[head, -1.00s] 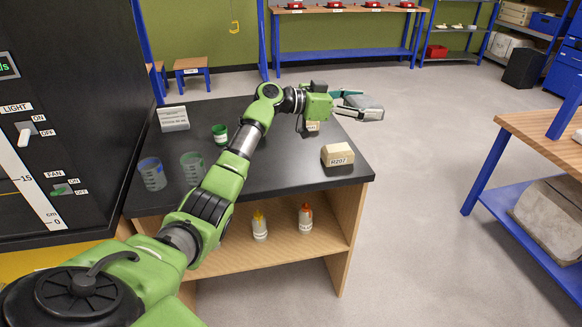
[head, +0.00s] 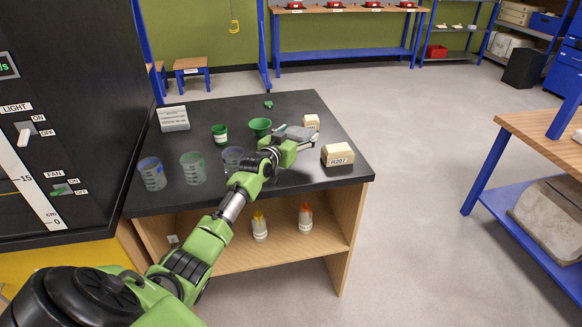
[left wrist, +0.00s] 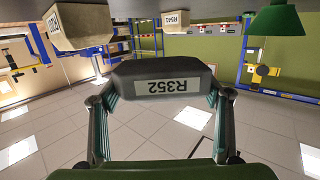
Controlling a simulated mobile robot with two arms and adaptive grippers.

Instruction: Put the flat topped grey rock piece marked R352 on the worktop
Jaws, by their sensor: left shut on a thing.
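The grey rock piece marked R352 (left wrist: 165,82) is held between the two fingers of my left gripper (left wrist: 160,100) in the left wrist view, its label upside down. In the head view the grey rock (head: 299,132) shows at the tip of my left gripper (head: 303,138), over the black worktop (head: 300,185). It sits between the pale block R207 (head: 338,155) and the green funnel (head: 260,127). I cannot tell whether its underside touches the worktop. My right gripper is not in view.
Another pale block (head: 312,122) stands just behind the held rock. A dark cabinet (head: 60,120) borders the left.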

